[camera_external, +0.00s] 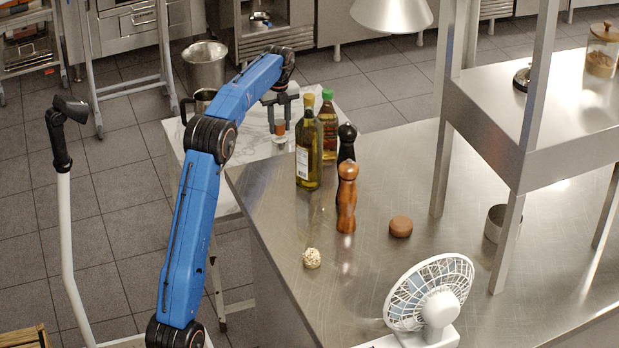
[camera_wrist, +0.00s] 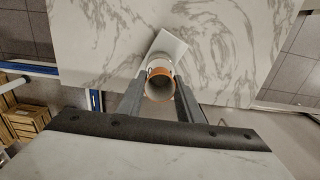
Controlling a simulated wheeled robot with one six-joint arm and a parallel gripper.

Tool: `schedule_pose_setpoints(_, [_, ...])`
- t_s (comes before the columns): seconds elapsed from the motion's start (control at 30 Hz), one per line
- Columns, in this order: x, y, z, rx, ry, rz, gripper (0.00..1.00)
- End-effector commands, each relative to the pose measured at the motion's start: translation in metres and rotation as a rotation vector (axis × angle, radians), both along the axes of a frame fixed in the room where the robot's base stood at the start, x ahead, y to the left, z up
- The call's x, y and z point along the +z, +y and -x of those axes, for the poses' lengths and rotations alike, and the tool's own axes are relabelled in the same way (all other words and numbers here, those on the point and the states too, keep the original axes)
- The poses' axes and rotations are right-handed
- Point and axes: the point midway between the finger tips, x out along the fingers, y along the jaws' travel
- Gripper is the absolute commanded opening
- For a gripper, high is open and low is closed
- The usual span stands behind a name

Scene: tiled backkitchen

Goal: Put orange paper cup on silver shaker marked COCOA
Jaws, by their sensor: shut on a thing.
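My gripper (camera_external: 280,116) is above the pale marble table, its fingers pointing down. In the wrist view my gripper (camera_wrist: 161,82) has its two fingers on either side of the orange paper cup (camera_wrist: 148,94), shut on it. The cup's round orange rim and grey inside face the camera. It also shows in the outside view as a small orange piece (camera_external: 280,128) between the fingertips. A pale silvery piece (camera_external: 279,139) shows directly below it; I cannot tell whether they touch. No COCOA lettering is legible, so I cannot identify the shaker for certain.
A flat white piece (camera_wrist: 170,44) lies on the marble table (camera_wrist: 100,45) beyond the cup. A dark-handled metal pot (camera_external: 203,97) stands left of my gripper. Oil bottles (camera_external: 308,160) and a wooden pepper mill (camera_external: 346,200) stand close by on the steel counter (camera_external: 270,215).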

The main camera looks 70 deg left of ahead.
Motion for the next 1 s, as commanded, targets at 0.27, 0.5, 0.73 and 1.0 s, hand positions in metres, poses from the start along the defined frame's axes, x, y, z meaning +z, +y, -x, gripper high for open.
schedule_pose_setpoints(0.27, [-0.019,0.0,0.0,0.0,-0.001,-0.001,0.1])
schedule_pose_setpoints(0.5, [-0.021,0.0,0.0,0.0,0.0,0.0,0.1])
schedule_pose_setpoints(0.73, [-0.022,0.0,0.0,0.0,0.0,0.0,0.52])
schedule_pose_setpoints(1.0, [-0.017,0.0,0.0,0.0,-0.001,-0.001,0.52])
